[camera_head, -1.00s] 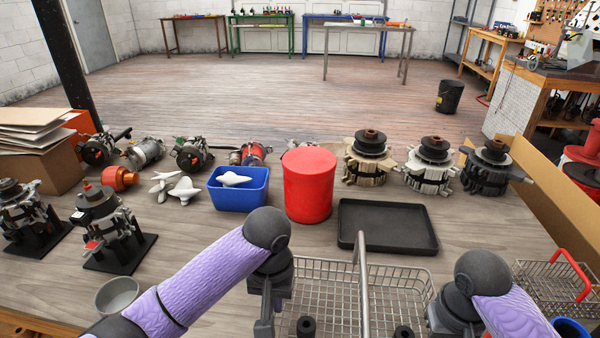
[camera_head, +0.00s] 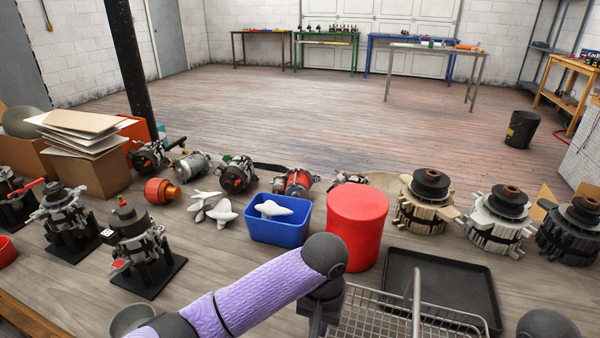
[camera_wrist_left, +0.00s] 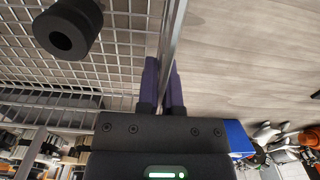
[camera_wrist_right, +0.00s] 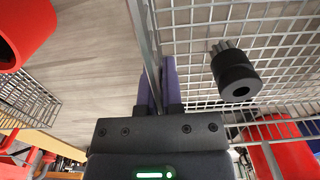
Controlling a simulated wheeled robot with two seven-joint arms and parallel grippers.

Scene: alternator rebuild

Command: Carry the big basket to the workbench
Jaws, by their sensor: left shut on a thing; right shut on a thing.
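The big basket (camera_head: 385,318) is a wire-mesh basket with a thin metal handle, low at the front of the head view and cut off by the bottom edge. Its mesh also shows in the left wrist view (camera_wrist_left: 110,45) and the right wrist view (camera_wrist_right: 195,35). Black cylindrical parts lie in it, one in the left wrist view (camera_wrist_left: 68,28) and one in the right wrist view (camera_wrist_right: 236,74). My left gripper (camera_wrist_left: 163,75) is shut on one side rim. My right gripper (camera_wrist_right: 158,78) is shut on another rim; its fingers are out of the head view.
The wooden table (camera_head: 235,285) holds a blue bin (camera_head: 278,232), a red canister (camera_head: 356,225), a black tray (camera_head: 440,285) and several alternators. Cardboard boxes (camera_head: 90,170) and a dark post (camera_head: 130,65) stand left. Green (camera_head: 325,36), blue (camera_head: 410,40) and grey (camera_head: 440,48) benches stand far back across open floor.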

